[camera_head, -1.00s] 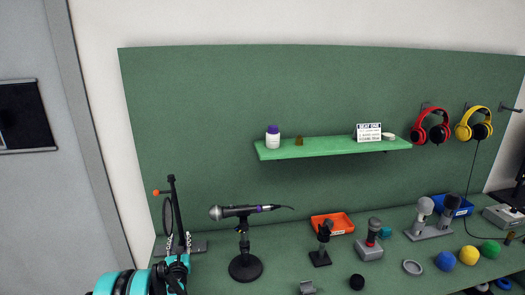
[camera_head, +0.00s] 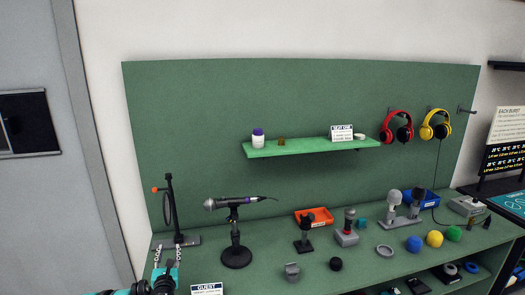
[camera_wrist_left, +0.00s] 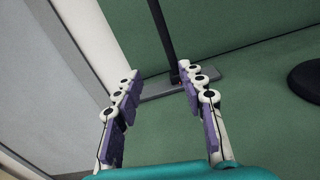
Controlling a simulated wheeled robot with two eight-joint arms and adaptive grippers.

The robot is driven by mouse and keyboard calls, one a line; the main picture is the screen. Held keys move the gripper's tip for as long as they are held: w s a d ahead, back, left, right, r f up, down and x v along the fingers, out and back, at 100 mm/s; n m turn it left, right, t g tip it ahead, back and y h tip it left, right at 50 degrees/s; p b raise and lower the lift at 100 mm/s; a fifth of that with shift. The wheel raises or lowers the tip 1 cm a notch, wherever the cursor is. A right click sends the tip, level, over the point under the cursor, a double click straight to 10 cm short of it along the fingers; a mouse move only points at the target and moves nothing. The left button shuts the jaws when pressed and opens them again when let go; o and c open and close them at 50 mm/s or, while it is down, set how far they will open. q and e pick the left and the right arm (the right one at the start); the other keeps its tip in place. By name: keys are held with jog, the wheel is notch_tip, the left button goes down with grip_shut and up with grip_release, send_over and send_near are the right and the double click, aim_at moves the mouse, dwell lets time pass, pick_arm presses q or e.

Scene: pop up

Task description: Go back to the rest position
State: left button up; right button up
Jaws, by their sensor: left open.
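My left gripper (camera_head: 167,259) is at the bottom left in the head view. In the left wrist view its two purple-padded fingers (camera_wrist_left: 158,83) are spread with nothing between the pads. A dark upright stand (camera_head: 174,210) with a round ring and an orange tip is just beyond it on the green desk. In the left wrist view the stand's pole (camera_wrist_left: 162,40) and flat base (camera_wrist_left: 150,92) show beyond the fingertips; contact cannot be told. My right gripper is not in view.
A microphone on a round-based stand (camera_head: 235,250) stands to the right of the gripper. Small mounts, an orange tray (camera_head: 314,217) and coloured balls spread further right on the desk. A green shelf (camera_head: 310,146) and headphones (camera_head: 398,126) are on the back panel.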

pick_arm(q)
jog(key=s+d+r+m+h, duration=0.5)
jog(key=d+r+m, duration=0.6)
jog(key=m, duration=0.1)
jog(key=s+d+r+m+g+h, duration=0.2)
jog(key=s+d+m+g+h, duration=0.15)
jog(key=s+d+m, duration=0.5)
jog(key=s+a+f+m+g+y, duration=0.1)
jog(key=s+f+m+g+y, duration=0.1)
jog(key=s+m, duration=0.6)
jog(key=s+a+f+m+g+y, duration=0.2)
jog(key=s+f+m+g, duration=0.2)
jog(key=s, duration=1.5)
notch_tip(320, 180, down, 3)
jog(key=m, duration=0.4)
jog(key=shift+s+m+g, duration=0.25)
jog(key=shift+m+g, duration=0.1)
